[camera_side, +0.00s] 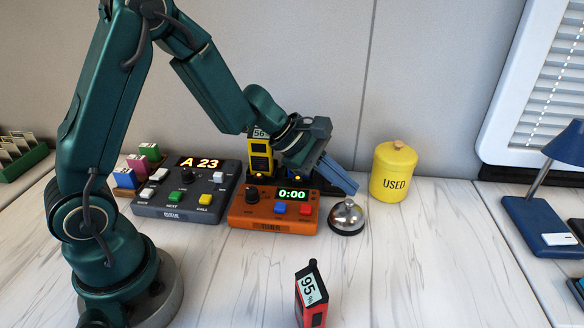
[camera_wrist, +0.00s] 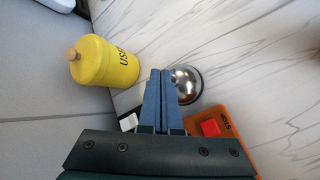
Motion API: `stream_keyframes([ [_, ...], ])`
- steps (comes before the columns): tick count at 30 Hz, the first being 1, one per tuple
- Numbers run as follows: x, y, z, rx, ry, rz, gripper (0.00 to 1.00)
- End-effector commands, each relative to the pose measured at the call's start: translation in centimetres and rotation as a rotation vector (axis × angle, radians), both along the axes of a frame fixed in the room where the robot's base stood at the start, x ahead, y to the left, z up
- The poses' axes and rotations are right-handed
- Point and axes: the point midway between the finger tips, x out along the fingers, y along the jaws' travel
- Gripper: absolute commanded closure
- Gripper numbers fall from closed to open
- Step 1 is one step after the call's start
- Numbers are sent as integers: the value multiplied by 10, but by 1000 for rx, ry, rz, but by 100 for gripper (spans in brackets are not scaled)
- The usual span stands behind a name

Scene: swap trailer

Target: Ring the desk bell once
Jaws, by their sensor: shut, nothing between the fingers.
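The desk bell (camera_side: 347,217) is a shiny silver dome on a dark base, standing on the white wood-grain table. My gripper (camera_side: 353,190) has blue fingers that are shut and empty. In the side view the fingertips are just above the bell's top; I cannot tell whether they touch it. In the wrist view the shut fingers (camera_wrist: 160,74) point forward, and the bell (camera_wrist: 186,82) shows right beside them on the right, partly covered by them.
An orange timer (camera_side: 273,222) reading 0:00 stands left of the bell, and a grey queue console (camera_side: 180,213) further left. A yellow USED canister (camera_side: 393,175) stands behind right. A red device (camera_side: 311,300) is in front. A blue lamp base (camera_side: 535,225) is at right. Table between bell and lamp is clear.

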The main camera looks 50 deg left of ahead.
Motion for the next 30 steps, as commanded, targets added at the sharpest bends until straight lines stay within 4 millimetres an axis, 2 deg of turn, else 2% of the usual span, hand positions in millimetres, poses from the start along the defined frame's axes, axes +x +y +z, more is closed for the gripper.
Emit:
stream_keyframes([
  [7,1,0,5,-2,-2,2,100],
  [21,1,0,47,-2,-4,1,100],
  [30,0,0,50,-1,0,1,100],
])
